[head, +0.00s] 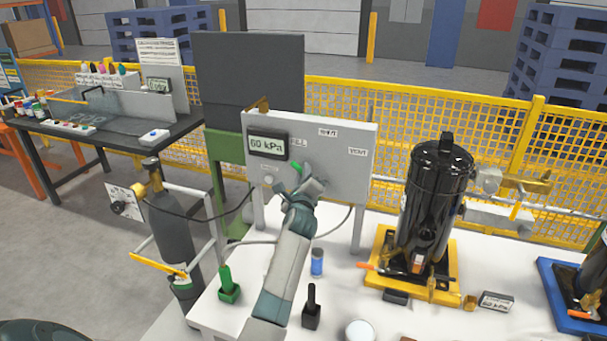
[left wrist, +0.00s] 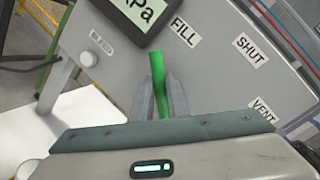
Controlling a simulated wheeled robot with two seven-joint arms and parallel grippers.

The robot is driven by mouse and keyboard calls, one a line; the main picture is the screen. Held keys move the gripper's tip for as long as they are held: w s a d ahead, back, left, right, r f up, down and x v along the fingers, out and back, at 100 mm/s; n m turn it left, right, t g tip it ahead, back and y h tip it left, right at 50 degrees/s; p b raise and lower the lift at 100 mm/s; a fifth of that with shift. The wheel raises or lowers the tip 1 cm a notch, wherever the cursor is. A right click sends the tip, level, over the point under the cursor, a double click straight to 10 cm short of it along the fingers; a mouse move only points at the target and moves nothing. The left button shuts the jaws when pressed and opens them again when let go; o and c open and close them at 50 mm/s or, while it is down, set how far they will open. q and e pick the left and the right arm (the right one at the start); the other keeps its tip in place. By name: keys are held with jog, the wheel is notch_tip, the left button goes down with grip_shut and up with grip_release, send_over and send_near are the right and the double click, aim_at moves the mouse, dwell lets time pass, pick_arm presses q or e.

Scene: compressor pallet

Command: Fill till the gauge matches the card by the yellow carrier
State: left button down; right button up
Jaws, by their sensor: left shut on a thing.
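The grey panel (head: 345,165) carries a gauge (head: 267,146) that appears to read 60 kPa. Its labels FILL (left wrist: 184,32), SHUT (left wrist: 250,50) and VENT (left wrist: 262,110) show in the left wrist view. My left gripper (head: 300,176) is shut on the green valve handle (left wrist: 158,75), whose free end points toward the FILL side. The yellow carrier (head: 440,294) holds a black compressor (head: 436,195). A small card (head: 496,301) stands by its right front corner; its figure looks like 60 kPa but is small. My right gripper is out of view.
A grey cylinder (head: 172,235) stands left of the white table. A blue carrier (head: 562,290) is at the right. Yellow fencing runs behind.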

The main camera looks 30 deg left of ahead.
pick_arm(q)
jog(key=shift+m, duration=0.3)
jog(key=shift+w+d+r+m+t, duration=0.1)
jog(key=shift+d+r+m+t, duration=0.4)
jog(key=shift+m, duration=0.5)
jog(key=m, duration=0.1)
jog(key=d+r+m, duration=0.1)
jog(key=shift+w+d+m+t, duration=0.2)
jog(key=shift+m+t, duration=0.1)
jog(key=m, duration=0.1)
jog(key=d+m, duration=0.1)
jog(key=shift+w+d+r+m+t, duration=0.15)
jog(key=shift+d+r+m+t, duration=0.15)
jog(key=shift+m, duration=0.1)
jog(key=shift+w+d+m+t, duration=0.1)
jog(key=shift+d+m+t, duration=0.15)
jog(key=shift+d+m, duration=0.4)
jog(key=shift+w+d+m+t, duration=0.1)
jog(key=shift+d+m+t, duration=0.15)
jog(key=shift+m, duration=0.7)
jog(key=c, duration=1.7)
grip_release()
jog(key=shift+r, duration=0.1)
jog(key=shift+c, duration=0.2)
